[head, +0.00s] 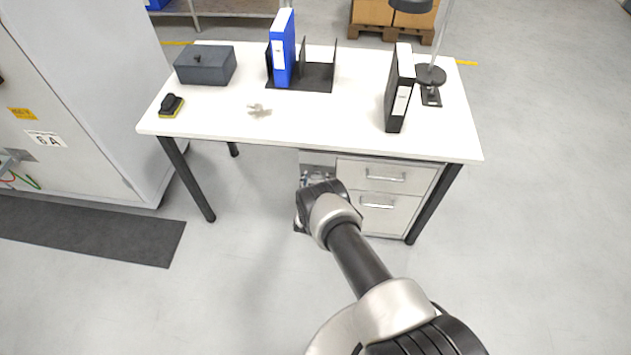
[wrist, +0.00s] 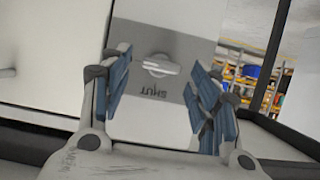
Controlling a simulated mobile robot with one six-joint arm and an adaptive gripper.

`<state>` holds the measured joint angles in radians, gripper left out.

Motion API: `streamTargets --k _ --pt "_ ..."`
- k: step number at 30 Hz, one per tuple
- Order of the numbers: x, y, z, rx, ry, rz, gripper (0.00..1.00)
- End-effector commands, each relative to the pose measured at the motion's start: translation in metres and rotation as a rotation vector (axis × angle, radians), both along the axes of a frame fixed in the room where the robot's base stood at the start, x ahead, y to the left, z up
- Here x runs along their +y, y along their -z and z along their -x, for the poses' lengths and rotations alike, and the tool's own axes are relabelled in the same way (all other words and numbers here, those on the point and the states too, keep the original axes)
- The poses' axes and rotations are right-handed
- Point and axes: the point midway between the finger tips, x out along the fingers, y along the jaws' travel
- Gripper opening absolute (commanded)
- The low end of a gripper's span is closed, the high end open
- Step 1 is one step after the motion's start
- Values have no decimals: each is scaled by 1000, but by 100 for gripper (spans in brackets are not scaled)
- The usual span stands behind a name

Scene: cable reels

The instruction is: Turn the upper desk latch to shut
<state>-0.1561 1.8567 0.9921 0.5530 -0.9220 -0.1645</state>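In the wrist view a pale latch (wrist: 158,66) with a bar-shaped handle sits on a round base on a two-tone panel, light and grey. Its handle lies nearly level in the picture. The word SHUT shows upside down on the grey part, below the latch. My gripper (wrist: 159,72) is open, with one blue-padded finger on each side of the latch and no visible contact. In the head view my gripper (head: 318,176) is mostly hidden behind my wrist, at the desk's drawer unit (head: 378,177). Only one latch shows, and I cannot tell whether it is the upper one.
The white desk top (head: 330,125) is above my gripper. On it are a grey box (head: 205,67), a blue binder (head: 283,50), a black binder (head: 400,90) and a small pale object (head: 259,110). A cabinet (head: 85,90) stands left.

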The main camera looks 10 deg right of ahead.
Motion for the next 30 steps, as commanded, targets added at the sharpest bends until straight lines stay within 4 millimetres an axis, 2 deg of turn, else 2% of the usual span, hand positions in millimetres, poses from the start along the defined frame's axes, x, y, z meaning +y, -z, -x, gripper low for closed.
streamTargets --k 2,19,30 --pt "0 0 0 0 0 0 50" --pt "0 0 0 0 0 -1 12" --pt "3 0 -1 21 -1 72 12"
